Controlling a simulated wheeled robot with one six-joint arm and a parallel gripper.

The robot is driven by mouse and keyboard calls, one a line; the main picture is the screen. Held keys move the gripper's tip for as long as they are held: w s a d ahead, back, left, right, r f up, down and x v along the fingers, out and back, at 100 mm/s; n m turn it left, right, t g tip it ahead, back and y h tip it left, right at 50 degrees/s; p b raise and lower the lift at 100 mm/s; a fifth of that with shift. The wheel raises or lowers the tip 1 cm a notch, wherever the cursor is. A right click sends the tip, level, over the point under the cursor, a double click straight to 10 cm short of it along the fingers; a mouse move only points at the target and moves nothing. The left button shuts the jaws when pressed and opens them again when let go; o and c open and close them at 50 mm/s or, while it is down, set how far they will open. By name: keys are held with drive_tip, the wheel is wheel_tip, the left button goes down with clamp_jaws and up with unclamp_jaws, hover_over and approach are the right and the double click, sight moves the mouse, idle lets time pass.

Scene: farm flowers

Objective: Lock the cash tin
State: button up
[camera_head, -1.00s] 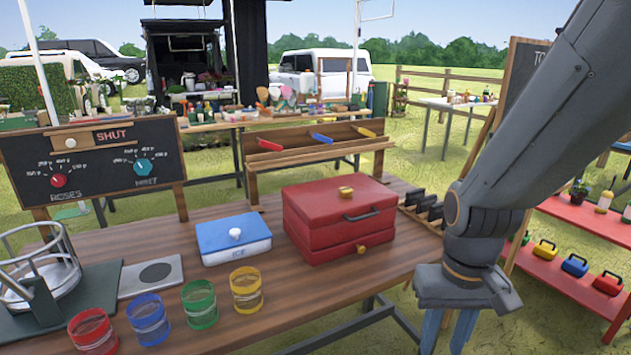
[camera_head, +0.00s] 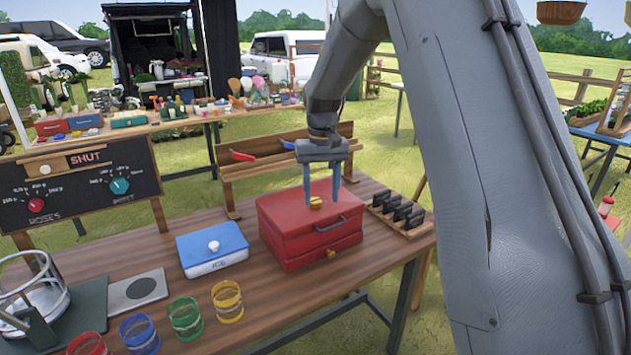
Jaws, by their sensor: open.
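The red cash tin (camera_head: 290,241) stands shut on the wooden table, with a dark handle on its right front. A small yellow knob (camera_head: 316,203) sits on its lid, and another yellow knob (camera_head: 331,254) sits low on its front. My gripper (camera_head: 321,200) points down over the lid with its two blue fingers apart. The fingers stand on either side of the lid knob in the picture. I cannot tell whether they touch it. My arm covers much of the right side.
A blue and white ICE box (camera_head: 212,248) stands left of the tin. Red, blue, green and yellow cups (camera_head: 228,301) line the front edge. A rack with black cards (camera_head: 398,212) stands to the right. A wooden rack (camera_head: 240,178) is behind.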

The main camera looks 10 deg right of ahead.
wheel_tip(320, 180, up, 3)
drive_tip(key=p, duration=0.3)
hover_over(316, 200)
drive_tip(key=shift+s, duration=0.1)
drive_tip(key=shift+f+p, duration=1.25)
drive_tip(key=shift+f, duration=2.6)
drive_tip(key=c, duration=1)
drive_tip(key=shift+c, duration=0.4)
